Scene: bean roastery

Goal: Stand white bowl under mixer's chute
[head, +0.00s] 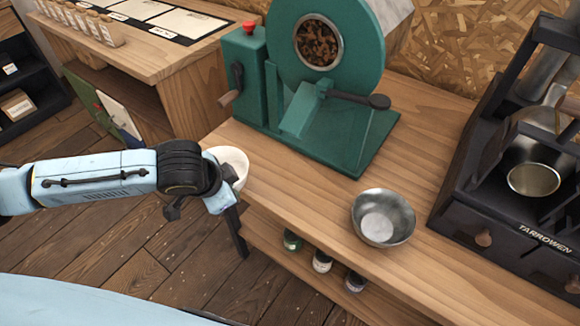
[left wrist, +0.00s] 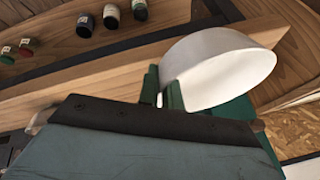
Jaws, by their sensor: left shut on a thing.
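The white bowl (head: 234,162) is at the left end of the wooden bench, partly hidden by my left arm. My left gripper (head: 222,190) is shut on its rim; the fingertips are mostly hidden in the head view. In the left wrist view the white bowl (left wrist: 225,68) sits tilted at the green fingers of the left gripper (left wrist: 163,90). The green mixer (head: 325,45) stands on the bench to the right, with its sloping chute (head: 300,110) on the front above its base plate. My right gripper is not in view.
A metal bowl (head: 383,217) stands on the bench in front of the mixer. A black machine (head: 510,190) marked TARROWEN fills the right side. Several small jars (head: 322,262) stand on a lower shelf. Bare bench top lies between the mixer base and the front edge.

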